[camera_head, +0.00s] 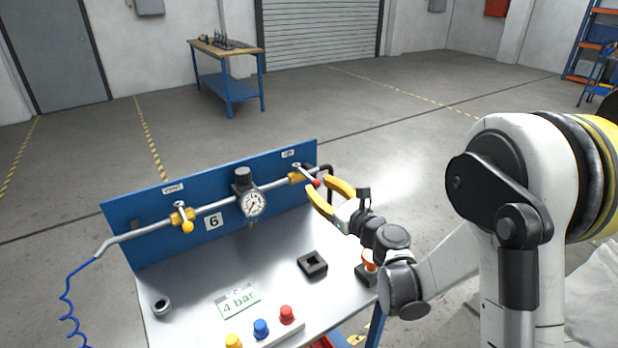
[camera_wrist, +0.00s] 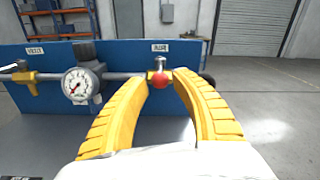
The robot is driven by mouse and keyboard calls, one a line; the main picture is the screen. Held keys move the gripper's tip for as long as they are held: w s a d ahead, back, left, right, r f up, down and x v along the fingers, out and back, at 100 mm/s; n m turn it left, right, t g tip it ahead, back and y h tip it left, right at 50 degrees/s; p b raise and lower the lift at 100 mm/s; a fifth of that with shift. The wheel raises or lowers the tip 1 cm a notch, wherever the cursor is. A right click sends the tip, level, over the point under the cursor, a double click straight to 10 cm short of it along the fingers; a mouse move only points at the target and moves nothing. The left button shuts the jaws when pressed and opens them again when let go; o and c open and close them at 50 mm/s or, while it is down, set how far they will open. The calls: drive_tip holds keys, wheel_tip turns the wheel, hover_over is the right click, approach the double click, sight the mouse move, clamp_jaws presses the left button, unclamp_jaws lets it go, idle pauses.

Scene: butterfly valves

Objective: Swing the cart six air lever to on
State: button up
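Cart six has a blue back panel (camera_head: 130,235) with a "6" plate (camera_head: 213,221) and a pipe along it. A lever with a red ball knob (camera_head: 316,183) sits on the yellow valve (camera_head: 296,177) at the panel's right end. The red knob also shows in the wrist view (camera_wrist: 160,80). A second lever with a yellow knob (camera_head: 187,227) is on the left valve. My gripper (camera_head: 321,187) has its yellow fingers open, one on each side of the red knob. In the wrist view the fingertips (camera_wrist: 160,74) are apart; whether either touches the knob I cannot tell.
A pressure gauge (camera_head: 252,204) stands between the valves. The metal top holds a "4 bar" card (camera_head: 238,301), a black square block (camera_head: 312,264), a ring (camera_head: 161,306) and several coloured buttons (camera_head: 261,328). A workbench (camera_head: 227,85) stands far behind; the floor between is clear.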

sight(308, 176)
drive_tip(key=b+x, duration=0.1)
drive_tip(key=x, duration=0.5)
clamp_jaws()
